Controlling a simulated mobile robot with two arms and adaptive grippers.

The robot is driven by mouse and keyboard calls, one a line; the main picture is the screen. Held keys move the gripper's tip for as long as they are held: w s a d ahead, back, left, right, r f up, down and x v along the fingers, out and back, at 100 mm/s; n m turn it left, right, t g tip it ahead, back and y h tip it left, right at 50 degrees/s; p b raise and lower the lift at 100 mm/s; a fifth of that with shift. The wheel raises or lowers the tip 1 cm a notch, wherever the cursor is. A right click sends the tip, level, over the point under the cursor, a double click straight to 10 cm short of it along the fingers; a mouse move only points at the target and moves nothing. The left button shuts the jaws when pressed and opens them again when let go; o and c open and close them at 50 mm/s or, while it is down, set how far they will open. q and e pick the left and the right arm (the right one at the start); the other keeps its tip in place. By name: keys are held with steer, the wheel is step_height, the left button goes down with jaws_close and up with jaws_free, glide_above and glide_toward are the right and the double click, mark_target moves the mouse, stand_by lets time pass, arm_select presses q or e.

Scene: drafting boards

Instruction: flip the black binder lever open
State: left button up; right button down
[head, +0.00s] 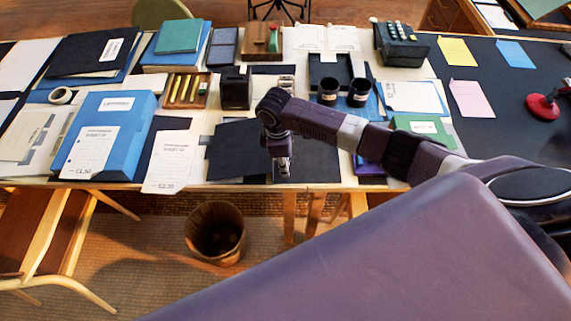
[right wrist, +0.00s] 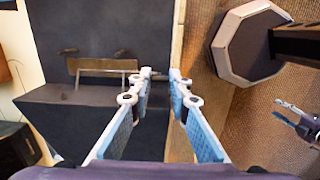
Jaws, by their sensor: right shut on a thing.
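The black binder (head: 237,150) lies open at the front edge of the table, with dark panels on both sides of my right gripper (head: 284,172). The right wrist view shows the binder (right wrist: 125,28) close, with its metal lever mechanism (right wrist: 100,67) inside. My right gripper (right wrist: 161,73) has its fingertips close together, with a narrow gap, at the end of the metal lever. It is shut on the lever, but the grip itself is hard to make out. My left gripper (right wrist: 282,110) is small at the right of the right wrist view, away from the table, empty and open.
A blue box file (head: 112,118) and a white sheet (head: 172,160) lie left of the binder. Two black cups (head: 343,93) stand behind my right arm. A black stand (head: 236,92) and a pen tray (head: 187,91) are behind the binder. A waste basket (head: 215,235) stands on the floor.

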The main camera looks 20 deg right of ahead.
steer(key=c, duration=1.8)
jaws_free()
step_height(320, 180, up, 12)
steer(key=a, duration=0.1)
steer(key=shift+w, duration=0.25)
steer(key=shift+f, duration=0.1)
